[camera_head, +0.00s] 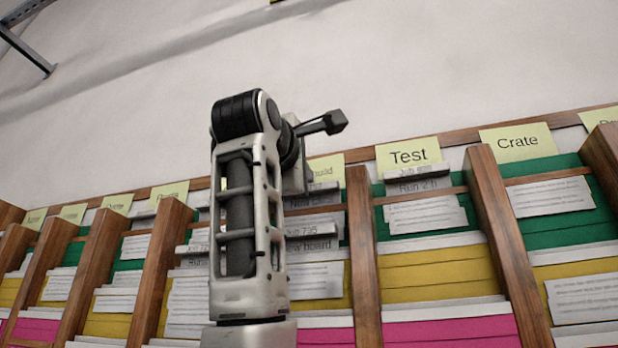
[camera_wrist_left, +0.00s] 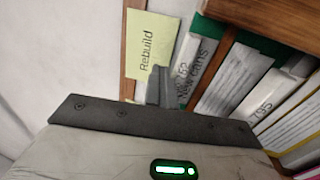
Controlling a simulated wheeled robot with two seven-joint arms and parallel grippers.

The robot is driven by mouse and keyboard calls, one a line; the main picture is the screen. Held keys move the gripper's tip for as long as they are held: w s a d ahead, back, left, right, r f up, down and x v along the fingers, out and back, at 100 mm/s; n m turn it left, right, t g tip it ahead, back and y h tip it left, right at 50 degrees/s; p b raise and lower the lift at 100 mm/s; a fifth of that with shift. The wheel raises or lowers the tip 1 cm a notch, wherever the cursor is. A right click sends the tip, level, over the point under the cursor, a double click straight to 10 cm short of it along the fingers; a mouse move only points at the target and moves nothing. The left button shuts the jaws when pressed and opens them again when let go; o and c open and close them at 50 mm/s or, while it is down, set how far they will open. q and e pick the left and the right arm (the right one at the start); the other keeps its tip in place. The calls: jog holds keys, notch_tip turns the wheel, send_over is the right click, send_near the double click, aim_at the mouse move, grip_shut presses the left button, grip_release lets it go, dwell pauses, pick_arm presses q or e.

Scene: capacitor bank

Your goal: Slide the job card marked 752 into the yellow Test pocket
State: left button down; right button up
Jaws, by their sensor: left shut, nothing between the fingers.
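The card marked 752 New cans (camera_wrist_left: 190,72) stands upright in front of green in the Rebuild column in the left wrist view. In the head view a grey-topped card (camera_head: 322,188) shows there, partly hidden by my arm. My left gripper (camera_wrist_left: 160,88) is shut and empty, its narrow fingertips right beside the 752 card's edge; I cannot tell if they touch. In the head view its fingers are hidden behind my wrist. The yellow Test pocket (camera_head: 440,284) is below the green one, under the Test label (camera_head: 408,154), one column right of Rebuild. White paper edges show above it.
Wooden dividers (camera_head: 362,255) separate the columns and stand out between the pockets. The Crate label (camera_head: 518,142) is right of Test. A card marked Run 2 h (camera_head: 425,187) sits in Test's green pocket. Magenta pockets (camera_head: 450,333) lie lowest. The wall above is bare.

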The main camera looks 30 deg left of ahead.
pick_arm(q)
jog(key=s+d+r, duration=0.1)
jog(key=s, duration=0.4)
jog(key=s+d+r, duration=0.2)
jog(key=s, duration=0.4)
jog(key=shift+s+r+p, duration=0.25)
jog(key=shift+r+p, duration=0.05)
dwell(0.9)
jog(key=shift+a, duration=0.1)
